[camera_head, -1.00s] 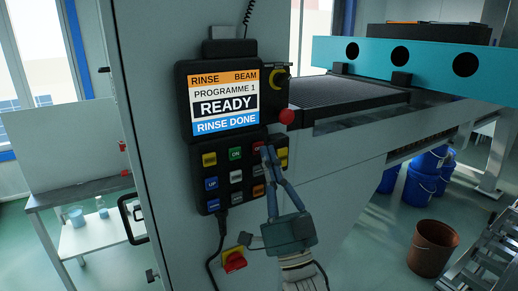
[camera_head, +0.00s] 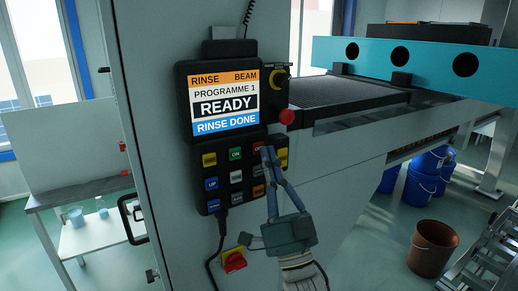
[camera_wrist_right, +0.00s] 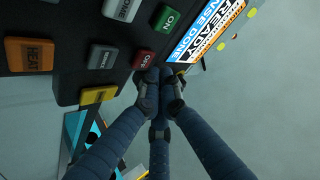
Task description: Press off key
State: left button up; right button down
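The red OFF key (camera_head: 257,147) is in the top row of the black keypad (camera_head: 226,181), right of the green ON key (camera_head: 235,154). It also shows in the right wrist view (camera_wrist_right: 143,58). My right gripper (camera_head: 267,150) reaches up from below with its fingertips together and nothing between them. In the right wrist view its fingertips (camera_wrist_right: 160,76) are right beside the OFF key's edge; I cannot tell whether they touch it. The fingers hide part of the keypad's right side in the head view. My left gripper is not in view.
The screen (camera_head: 225,102) above the keys reads READY and RINSE DONE. A yellow key (camera_head: 282,157) is right of the fingertips. A cable hangs below the panel.

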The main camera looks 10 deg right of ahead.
jog(key=shift+w, duration=0.1)
jog(key=shift+w+a, duration=0.15)
jog(key=shift+w, duration=0.2)
jog(key=shift+w+a, duration=0.1)
jog(key=shift+w, duration=0.2)
dwell(0.8)
jog(key=shift+s, duration=0.15)
jog(key=shift+s+d, duration=0.25)
jog(key=shift+s, duration=0.4)
jog(key=s, duration=0.1)
jog(key=s+d+p, duration=0.1)
jog(key=s, duration=0.2)
jog(key=shift+s+d, duration=0.3)
jog(key=shift+d, duration=0.05)
